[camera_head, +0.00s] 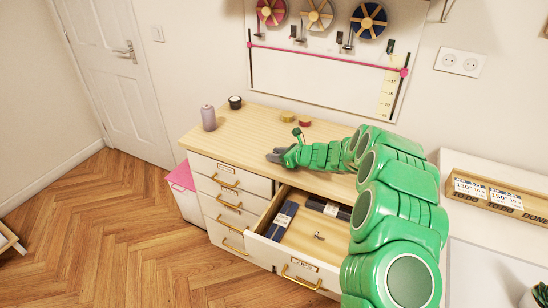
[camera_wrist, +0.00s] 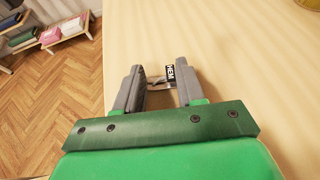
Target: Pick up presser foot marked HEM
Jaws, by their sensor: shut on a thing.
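My gripper (camera_wrist: 158,76) is shut on the presser foot marked HEM (camera_wrist: 170,72). The presser foot is a small metal piece with a dark label reading HEM in white, held between the grey fingertips. In the head view my gripper (camera_head: 275,157) is over the wooden top of the drawer cabinet (camera_head: 255,130), above its front part. The presser foot is too small to make out there. In the wrist view the cabinet's edge runs just left of my gripper, with the floor beyond it.
The cabinet's drawer (camera_head: 278,243) stands open below my arm, with dark packets and a small metal piece (camera_head: 318,236) inside. A lilac spool (camera_head: 208,117) and a black roll (camera_head: 235,102) stand on the top's left end. A pink-lidded bin (camera_head: 181,178) stands left.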

